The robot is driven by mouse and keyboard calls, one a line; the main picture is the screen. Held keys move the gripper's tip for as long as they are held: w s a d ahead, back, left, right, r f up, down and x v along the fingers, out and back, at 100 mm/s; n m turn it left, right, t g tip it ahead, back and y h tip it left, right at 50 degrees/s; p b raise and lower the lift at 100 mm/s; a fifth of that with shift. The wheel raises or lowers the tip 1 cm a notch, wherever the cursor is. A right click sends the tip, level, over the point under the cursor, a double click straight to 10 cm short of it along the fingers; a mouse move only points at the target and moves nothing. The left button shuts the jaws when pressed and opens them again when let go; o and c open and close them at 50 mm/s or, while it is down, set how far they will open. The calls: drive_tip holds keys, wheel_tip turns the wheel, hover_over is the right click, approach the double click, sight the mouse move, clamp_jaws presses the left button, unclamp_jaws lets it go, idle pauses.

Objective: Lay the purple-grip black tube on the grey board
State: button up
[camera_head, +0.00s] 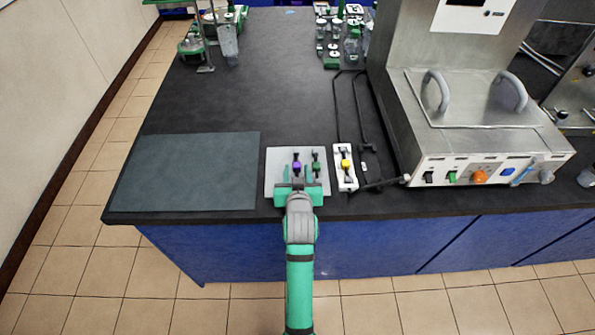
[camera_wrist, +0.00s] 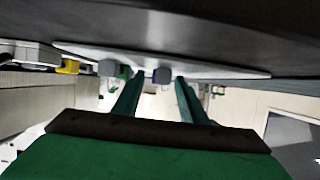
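The purple-grip black tube (camera_head: 296,166) is at a pale plate near the counter's front edge. I cannot tell how far the tube reaches between the fingers. The dark grey board (camera_head: 185,172) lies flat on the counter to the left, bare.
A green-grip black tube (camera_head: 316,166) is just right of the purple one on the pale plate (camera_head: 275,158). A white holder with a yellow-grip piece (camera_head: 345,165) stands further right, beside black rods and a steel machine (camera_head: 480,110).

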drive_tip(key=shift+s+r, duration=0.15)
drive_tip(key=shift+r, duration=0.05)
drive_tip(key=v, duration=1.1)
drive_tip(key=shift+s+r, duration=0.1)
drive_tip(key=shift+s, duration=0.1)
drive_tip(key=s+f+t, duration=0.1)
drive_tip(key=s+f, duration=0.4)
drive_tip(key=s, duration=0.7)
drive_tip(key=s+f, duration=0.4)
drive_tip(key=s, duration=0.8)
drive_tip(key=a+v, duration=0.1)
drive_tip(key=v, duration=0.9)
drive_tip(key=shift+s+a+t, duration=0.3)
drive_tip(key=shift+t, duration=0.1)
